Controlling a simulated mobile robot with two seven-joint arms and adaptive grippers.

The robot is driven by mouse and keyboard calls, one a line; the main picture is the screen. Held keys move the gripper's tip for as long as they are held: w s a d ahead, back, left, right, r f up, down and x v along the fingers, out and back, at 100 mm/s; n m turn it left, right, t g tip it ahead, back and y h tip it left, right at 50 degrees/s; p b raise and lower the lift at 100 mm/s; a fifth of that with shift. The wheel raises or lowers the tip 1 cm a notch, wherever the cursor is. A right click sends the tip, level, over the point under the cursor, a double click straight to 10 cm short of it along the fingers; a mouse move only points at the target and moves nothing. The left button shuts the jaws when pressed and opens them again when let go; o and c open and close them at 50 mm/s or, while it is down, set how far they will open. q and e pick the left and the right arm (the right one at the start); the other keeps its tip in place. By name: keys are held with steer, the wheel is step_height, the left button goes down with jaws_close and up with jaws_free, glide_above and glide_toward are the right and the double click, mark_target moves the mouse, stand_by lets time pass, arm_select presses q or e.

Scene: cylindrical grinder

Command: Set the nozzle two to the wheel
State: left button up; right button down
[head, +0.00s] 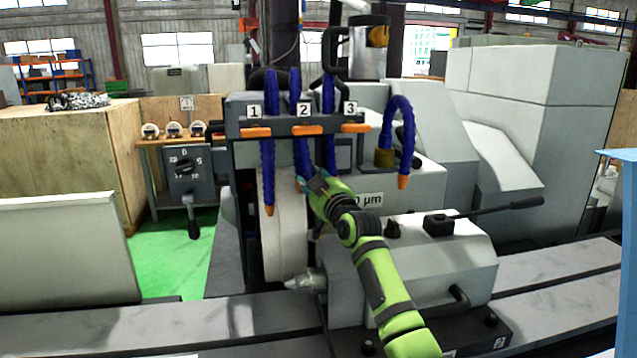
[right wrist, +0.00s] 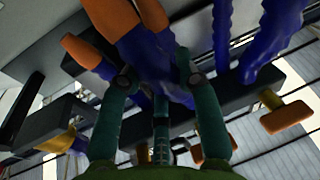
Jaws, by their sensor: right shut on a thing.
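Three blue hose nozzles hang from a bar with number plates. Nozzle two (head: 302,150) hangs under plate 2, its orange tip beside my gripper, in front of the upper wheel. The grinding wheel (head: 284,235) is a pale disc below. My right gripper (head: 309,184) is shut on nozzle two near its lower end. In the right wrist view the fingers (right wrist: 155,78) close around the blue hose (right wrist: 148,52), an orange tip beyond them. Contact between tip and wheel cannot be told. My left gripper is not in view.
Orange valve handles (head: 308,130) line the bar.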

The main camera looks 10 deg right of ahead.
steer(key=shift+a+f+m, duration=0.1)
steer(key=shift+a+m, duration=0.4)
steer(key=shift+a, duration=0.05)
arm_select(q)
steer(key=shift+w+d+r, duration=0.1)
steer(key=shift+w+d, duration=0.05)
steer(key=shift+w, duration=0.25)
arm_select(e)
steer(key=shift+a+m, duration=0.25)
steer(key=shift+m, duration=0.15)
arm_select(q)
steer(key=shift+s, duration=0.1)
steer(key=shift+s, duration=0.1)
arm_select(e)
steer(key=c, duration=0.8)
jaws_free()
steer(key=shift+a, duration=0.1)
steer(key=shift+c, duration=0.2)
steer(key=v, duration=1.2)
steer(key=shift+f, duration=0.15)
